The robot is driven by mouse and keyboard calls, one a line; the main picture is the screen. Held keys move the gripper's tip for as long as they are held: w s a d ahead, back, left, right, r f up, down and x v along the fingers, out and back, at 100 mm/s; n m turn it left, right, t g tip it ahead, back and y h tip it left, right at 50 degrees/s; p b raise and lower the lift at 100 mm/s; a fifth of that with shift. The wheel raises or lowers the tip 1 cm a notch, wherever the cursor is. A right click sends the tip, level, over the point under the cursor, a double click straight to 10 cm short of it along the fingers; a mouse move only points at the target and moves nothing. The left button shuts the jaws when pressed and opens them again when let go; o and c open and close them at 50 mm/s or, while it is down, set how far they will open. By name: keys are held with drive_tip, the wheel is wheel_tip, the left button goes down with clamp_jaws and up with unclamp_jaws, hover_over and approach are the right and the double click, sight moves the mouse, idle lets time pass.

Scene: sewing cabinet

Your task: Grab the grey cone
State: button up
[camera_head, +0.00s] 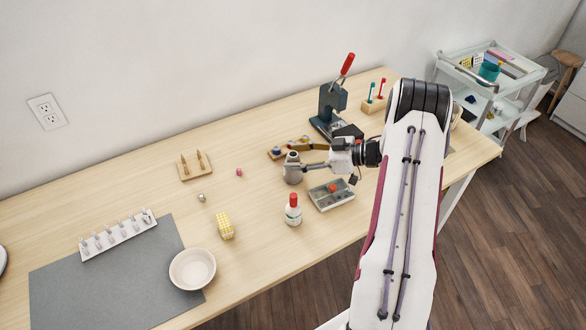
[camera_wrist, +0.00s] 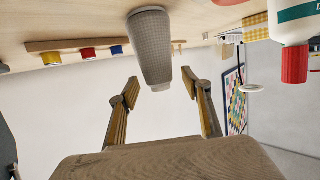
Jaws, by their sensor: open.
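The grey cone (camera_head: 292,168) stands upright on the wooden table, left of my gripper in the head view. In the wrist view, which is upside down, the textured cone (camera_wrist: 151,45) has its narrower end away from the table. My gripper (camera_head: 303,156) reaches in level from the right, low over the table. In the wrist view its two fingers (camera_wrist: 160,88) are spread apart, one on each side of the cone's line, with the narrow end near the fingertips. No grip on the cone shows. Whether a finger touches it cannot be told.
A white bottle with a red cap (camera_head: 293,211) and a grey compartment tray (camera_head: 331,195) stand close in front. A press with a red handle (camera_head: 331,105) is behind. A board with coloured knobs (camera_wrist: 88,49) lies beside the cone. Left of it, the table is fairly clear.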

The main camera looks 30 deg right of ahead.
drive_tip(key=shift+w+a+f, duration=0.25)
drive_tip(key=shift+w+a, duration=0.25)
clamp_jaws()
